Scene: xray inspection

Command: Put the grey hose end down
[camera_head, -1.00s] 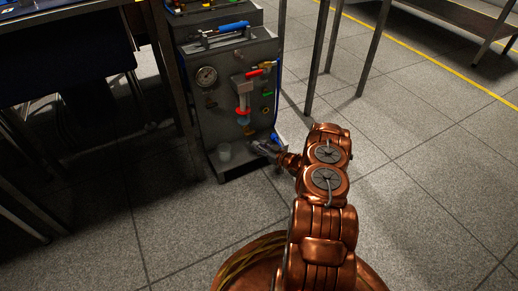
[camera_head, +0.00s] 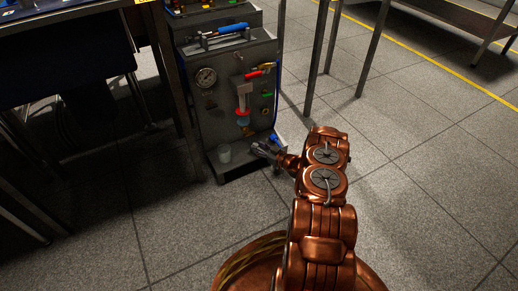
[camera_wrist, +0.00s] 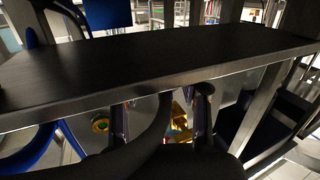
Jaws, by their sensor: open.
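My gripper (camera_head: 259,149) is low at the right front of the grey panel unit (camera_head: 218,112), just above its bottom ledge. In the wrist view its two dark fingers stand apart, with the gripper's gap (camera_wrist: 185,104) between them and yellow and red parts showing behind. I cannot make out the grey hose end in either view; it may be hidden by the gripper or too small and dark to tell. A clear cup (camera_head: 224,152) stands on the ledge, left of my gripper and apart from it.
The panel carries a round gauge (camera_head: 206,77), a red-and-white vertical fitting (camera_head: 243,100) and several coloured knobs. A blue-handled tool (camera_head: 228,30) lies on top. Table legs (camera_head: 318,55) stand to the right. A dark flat surface (camera_wrist: 150,55) crosses the wrist view. Open floor lies at right.

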